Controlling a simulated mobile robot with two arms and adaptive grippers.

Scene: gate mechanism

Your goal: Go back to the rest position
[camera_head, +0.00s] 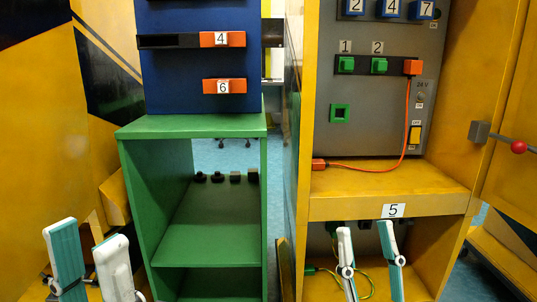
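My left gripper (86,236) is at the lower left, its two white and teal fingers pointing up and spread apart. It is open, with nothing visible between the fingers, and stands left of the green shelf. My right gripper (365,230) is at the bottom right of centre, in front of the lower opening of the yellow cabinet (335,207). Its fingers are spread and nothing is visible between them. Both wrists are cut off by the lower picture edge.
The green shelf (190,126) carries a blue panel (195,65) with orange sliders labelled 4 and 6. The cabinet holds a grey panel (375,110) with a red cable (405,125) plugged in. A yellow-green cable (340,272) lies low behind my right gripper. The cabinet door (515,110) stands open.

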